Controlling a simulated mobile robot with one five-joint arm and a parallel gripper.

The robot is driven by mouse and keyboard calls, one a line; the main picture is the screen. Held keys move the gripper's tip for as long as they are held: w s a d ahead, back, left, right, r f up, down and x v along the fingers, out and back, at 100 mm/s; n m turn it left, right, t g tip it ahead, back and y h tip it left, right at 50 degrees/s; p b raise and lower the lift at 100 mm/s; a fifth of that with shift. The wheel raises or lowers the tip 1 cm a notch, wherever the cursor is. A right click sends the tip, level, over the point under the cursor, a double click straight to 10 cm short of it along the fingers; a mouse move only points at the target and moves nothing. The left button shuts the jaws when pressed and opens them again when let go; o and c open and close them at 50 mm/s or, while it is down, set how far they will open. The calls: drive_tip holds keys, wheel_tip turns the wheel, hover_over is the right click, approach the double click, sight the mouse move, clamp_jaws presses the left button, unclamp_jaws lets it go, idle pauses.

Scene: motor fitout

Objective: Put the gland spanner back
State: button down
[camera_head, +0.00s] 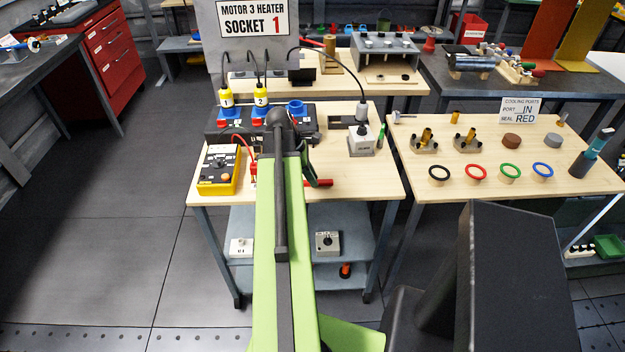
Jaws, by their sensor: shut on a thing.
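My green arm reaches forward over the middle table, its far end in front of the socket panel. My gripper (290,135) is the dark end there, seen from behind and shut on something. Its fingertips are largely hidden by the arm. A long dark grey bar (281,205) with a rounded far end lies along the line of the arm. I cannot tell whether it is the gland spanner or part of my arm. No other gland spanner is clearly visible, and its storage place cannot be made out.
A yellow multimeter (220,170) lies left of my arm. Plugs tagged 1 (228,102) and 2 (261,99) stand behind it. A grey box with a cable (361,140) is to the right. The right table (420,185) holds coloured rings, brass fittings and a dark cup (582,168).

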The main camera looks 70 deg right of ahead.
drive_tip(key=shift+f, duration=0.2)
drive_tip(key=c, duration=1.3)
unclamp_jaws()
drive_tip(key=shift+r, duration=0.1)
drive_tip(key=shift+r, duration=0.3)
drive_tip(key=p+v, duration=1.1)
drive_tip(key=shift+w+r, duration=0.25)
drive_tip(key=shift+r, duration=0.1)
drive_tip(key=shift+a, duration=0.1)
